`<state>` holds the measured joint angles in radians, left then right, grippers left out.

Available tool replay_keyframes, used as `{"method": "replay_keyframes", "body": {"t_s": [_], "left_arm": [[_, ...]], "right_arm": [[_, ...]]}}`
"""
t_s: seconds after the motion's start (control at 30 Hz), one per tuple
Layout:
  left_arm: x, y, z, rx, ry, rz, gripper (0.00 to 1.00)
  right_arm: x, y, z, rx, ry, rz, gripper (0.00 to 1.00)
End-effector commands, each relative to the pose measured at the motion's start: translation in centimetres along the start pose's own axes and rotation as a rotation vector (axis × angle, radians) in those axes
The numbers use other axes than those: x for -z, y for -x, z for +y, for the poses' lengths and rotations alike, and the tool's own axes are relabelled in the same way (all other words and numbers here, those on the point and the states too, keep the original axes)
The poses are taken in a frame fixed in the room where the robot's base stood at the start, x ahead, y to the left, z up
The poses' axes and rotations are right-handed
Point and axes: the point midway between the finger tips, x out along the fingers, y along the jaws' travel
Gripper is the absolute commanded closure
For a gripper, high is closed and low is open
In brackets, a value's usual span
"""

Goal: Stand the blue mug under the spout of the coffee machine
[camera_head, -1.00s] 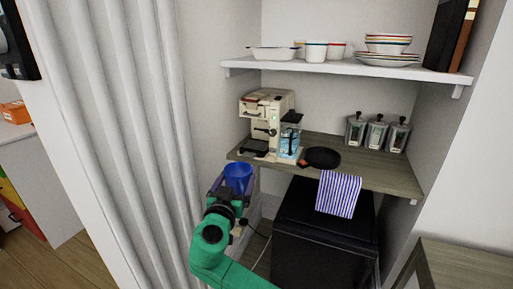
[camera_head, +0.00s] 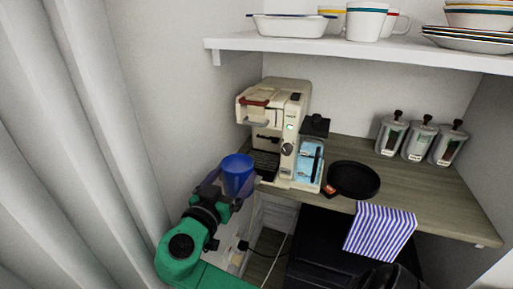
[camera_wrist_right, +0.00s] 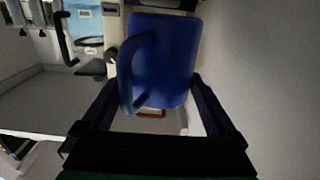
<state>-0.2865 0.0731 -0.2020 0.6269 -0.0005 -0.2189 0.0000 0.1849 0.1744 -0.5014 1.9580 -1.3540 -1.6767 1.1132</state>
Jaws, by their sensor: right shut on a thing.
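The blue mug (camera_head: 237,176) is held by my right gripper (camera_head: 222,186), which is shut on it. The mug looks roughly upright, just left of and in front of the coffee machine (camera_head: 296,118), near the left end of the counter. In the right wrist view the mug (camera_wrist_right: 168,62) fills the middle between the two dark fingers of my right gripper (camera_wrist_right: 155,100), its handle at the left. The machine's dark drip tray (camera_head: 265,161) shows right of the mug and is partly hidden by it. The spout area above the tray looks empty. My left gripper is not in view.
A black pan (camera_head: 354,179) lies on the wooden counter (camera_head: 420,193) right of the machine, with several canisters (camera_head: 421,140) behind. A striped cloth (camera_head: 380,231) hangs over the front edge. A white shelf (camera_head: 360,48) with dishes runs above. A wall stands close at the left.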

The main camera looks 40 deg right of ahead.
Motion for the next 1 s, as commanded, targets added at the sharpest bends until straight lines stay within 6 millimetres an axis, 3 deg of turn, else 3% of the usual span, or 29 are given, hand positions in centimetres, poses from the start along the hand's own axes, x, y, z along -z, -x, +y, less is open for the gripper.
{"method": "replay_keyframes", "body": {"t_s": [0.33,0.7,0.83,1.0], "left_arm": [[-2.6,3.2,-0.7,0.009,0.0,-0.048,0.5],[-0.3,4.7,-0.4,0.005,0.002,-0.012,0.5],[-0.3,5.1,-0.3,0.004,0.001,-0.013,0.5],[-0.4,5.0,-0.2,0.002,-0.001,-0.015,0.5]], "right_arm": [[0.8,-10.4,0.2,-0.005,0.003,0.007,0.88],[0.6,-17.4,0.1,-0.003,0.001,0.006,0.88],[-1.1,-17.6,0.0,-0.001,0.001,0.001,0.88],[-1.4,-17.6,0.0,-0.001,-0.002,0.002,0.88]]}}
